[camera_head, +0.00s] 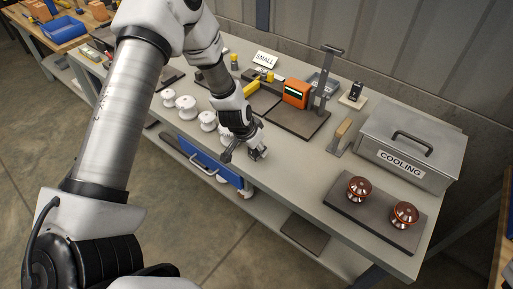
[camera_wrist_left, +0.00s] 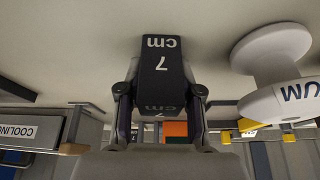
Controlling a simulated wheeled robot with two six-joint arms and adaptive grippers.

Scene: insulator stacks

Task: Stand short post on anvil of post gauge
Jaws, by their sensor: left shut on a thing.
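My left gripper (camera_head: 248,146) is low over the front edge of the bench, near the middle. It is shut on a small dark block marked "7 cm" (camera_wrist_left: 162,62), which I take to be the short post. In the head view the block is small and partly hidden by the fingers; I cannot tell whether it touches the bench. My right gripper is not in view.
White insulators (camera_head: 187,107) stand left of the gripper; one is close in the wrist view (camera_wrist_left: 270,65). The cooling box (camera_head: 415,140), a brush (camera_head: 341,135) and a dark mat with two brown insulators (camera_head: 375,215) are at the right. Bare bench lies between gripper and mat.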

